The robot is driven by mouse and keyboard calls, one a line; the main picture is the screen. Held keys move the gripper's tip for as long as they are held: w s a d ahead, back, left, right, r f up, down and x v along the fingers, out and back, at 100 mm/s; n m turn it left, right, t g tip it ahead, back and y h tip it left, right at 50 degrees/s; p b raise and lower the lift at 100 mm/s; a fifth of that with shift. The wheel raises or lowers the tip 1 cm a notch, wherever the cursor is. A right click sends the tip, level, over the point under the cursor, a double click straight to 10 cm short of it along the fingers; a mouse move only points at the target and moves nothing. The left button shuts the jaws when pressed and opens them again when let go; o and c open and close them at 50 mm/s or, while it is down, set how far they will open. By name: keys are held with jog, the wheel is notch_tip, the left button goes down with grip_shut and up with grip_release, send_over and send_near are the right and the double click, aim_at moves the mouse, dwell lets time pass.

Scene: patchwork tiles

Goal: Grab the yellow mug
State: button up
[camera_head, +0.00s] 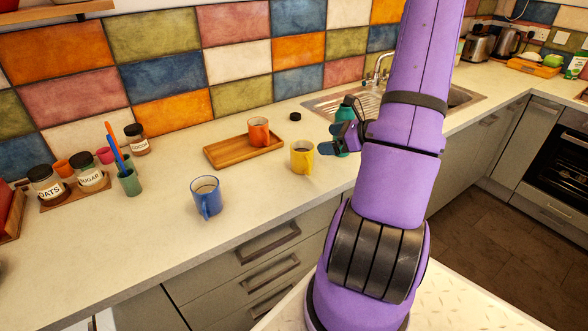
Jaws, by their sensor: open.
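The yellow mug (302,158) stands upright on the pale worktop, to the right of the wooden tray. My gripper (327,139) is just to the right of the mug in the picture, at about the height of its rim. It is open and looks empty. My purple arm hides part of the worktop behind it. I cannot tell how far the fingers are from the mug.
A wooden tray (222,153) bears an orange mug (259,132). A blue mug (205,196) stands at the front left. Jars labelled oats (47,187) and sugar (90,177) stand far left.

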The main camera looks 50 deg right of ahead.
aim_at(293, 147)
jog(key=shift+m+t+h, duration=0.3)
jog(key=shift+m+h, duration=0.1)
jog(key=shift+m, duration=0.3)
jog(key=x, duration=0.3)
jog(key=f+x, duration=0.1)
jog(key=x, duration=0.3)
jog(key=f+x, duration=0.1)
jog(key=x, duration=0.2)
jog(key=shift+s+d, duration=0.1)
jog(key=shift+s, duration=0.15)
jog(key=shift+c, duration=0.5)
jog(key=c, duration=1)
jog(key=shift+r, duration=0.1)
